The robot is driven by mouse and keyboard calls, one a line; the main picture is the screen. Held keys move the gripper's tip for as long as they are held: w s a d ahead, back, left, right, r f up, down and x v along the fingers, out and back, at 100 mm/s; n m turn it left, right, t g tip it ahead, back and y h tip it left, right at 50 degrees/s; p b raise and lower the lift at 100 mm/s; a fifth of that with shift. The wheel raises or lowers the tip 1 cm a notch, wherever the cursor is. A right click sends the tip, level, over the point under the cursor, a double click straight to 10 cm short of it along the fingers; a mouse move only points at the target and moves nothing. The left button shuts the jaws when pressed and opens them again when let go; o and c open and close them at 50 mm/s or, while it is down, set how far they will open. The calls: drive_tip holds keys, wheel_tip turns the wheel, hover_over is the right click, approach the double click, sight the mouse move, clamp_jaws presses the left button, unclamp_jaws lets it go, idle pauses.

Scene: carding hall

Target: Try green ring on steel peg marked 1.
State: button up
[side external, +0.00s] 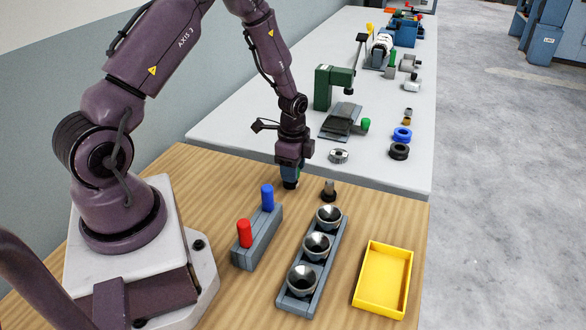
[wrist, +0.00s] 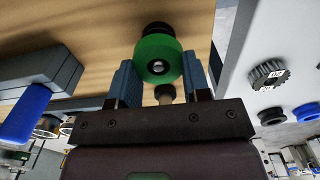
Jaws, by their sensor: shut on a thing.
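My gripper (side external: 290,174) points down over the wooden table and is shut on the green ring (wrist: 157,60). The ring sits between the two blue fingers in the wrist view, and a sliver of green shows in the side view. A bright steel tip (wrist: 157,67) shows in the ring's hole, with a round black base (side external: 290,185) below the ring. How far down the ring sits is hidden by the fingers. A second steel peg on a dark base (side external: 329,190) stands apart to the right; it also shows behind the fingers in the wrist view (wrist: 165,92). I can read no number marks.
A grey block (side external: 258,240) with red and blue handles stands left of a rack (side external: 311,312) of three metal cups. A yellow tray (side external: 372,306) is empty at right. The white bench (side external: 240,113) behind holds a gear (side external: 338,156), black and blue rings and tools.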

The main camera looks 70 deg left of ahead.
drive_tip(key=shift+r, duration=2.7)
